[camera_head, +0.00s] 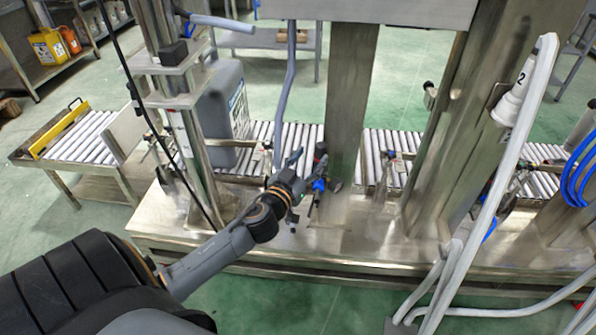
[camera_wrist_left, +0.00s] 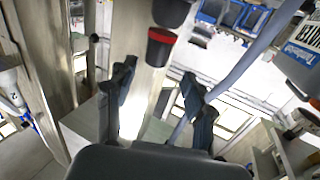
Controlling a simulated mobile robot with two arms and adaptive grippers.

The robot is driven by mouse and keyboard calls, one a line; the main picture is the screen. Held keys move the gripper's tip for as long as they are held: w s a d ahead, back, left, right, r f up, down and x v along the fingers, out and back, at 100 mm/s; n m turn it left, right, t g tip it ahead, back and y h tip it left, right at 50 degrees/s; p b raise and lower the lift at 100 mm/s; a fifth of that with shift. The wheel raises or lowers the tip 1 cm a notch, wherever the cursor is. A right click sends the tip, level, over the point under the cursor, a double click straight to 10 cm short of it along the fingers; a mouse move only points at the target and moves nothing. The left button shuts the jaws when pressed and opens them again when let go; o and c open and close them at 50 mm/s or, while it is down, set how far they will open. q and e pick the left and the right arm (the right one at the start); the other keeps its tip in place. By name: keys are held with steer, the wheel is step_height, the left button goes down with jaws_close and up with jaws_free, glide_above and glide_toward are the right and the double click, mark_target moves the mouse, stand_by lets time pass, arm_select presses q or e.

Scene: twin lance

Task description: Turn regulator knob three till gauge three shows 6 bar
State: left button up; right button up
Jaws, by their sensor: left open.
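My left gripper (camera_head: 306,172) is open over the steel bench, in front of the wide upright post. Its two dark fingers stand apart in the left wrist view (camera_wrist_left: 159,78), with nothing held between them. A black cylindrical piece with a red rim (camera_wrist_left: 160,46) shows just beyond the fingertips in that view, apart from them. A small black piece (camera_head: 320,150) shows close by the gripper in the head view. I cannot tell whether either is regulator knob three. I cannot make out gauge three or any reading. My right gripper is not in view.
A steel post (camera_head: 350,100) rises just behind the gripper. A grey canister (camera_head: 222,115) stands left on the roller conveyor (camera_head: 90,135). A white nozzle marked 2 (camera_head: 513,100) and its pale hose hang at the right. The bench front (camera_head: 345,235) is mostly clear.

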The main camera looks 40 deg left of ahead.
arm_select(q)
steer(key=s, duration=0.6)
steer(key=shift+d, duration=0.4)
steer(key=shift+f, duration=0.1)
steer(key=n+g+y+p, duration=0.1)
steer(key=n+g+y, duration=0.5)
steer(key=y, duration=0.4)
glide_toward(321, 155)
steer(key=shift+n+t, duration=0.5)
steer(key=shift+n, duration=0.2)
steer(key=x, duration=0.8)
steer(key=shift+w+a+f, duration=0.15)
steer(key=shift+a+f, duration=0.1)
steer(key=shift+a, duration=0.1)
steer(key=shift+w+a, duration=0.45)
steer(key=shift+a, duration=0.05)
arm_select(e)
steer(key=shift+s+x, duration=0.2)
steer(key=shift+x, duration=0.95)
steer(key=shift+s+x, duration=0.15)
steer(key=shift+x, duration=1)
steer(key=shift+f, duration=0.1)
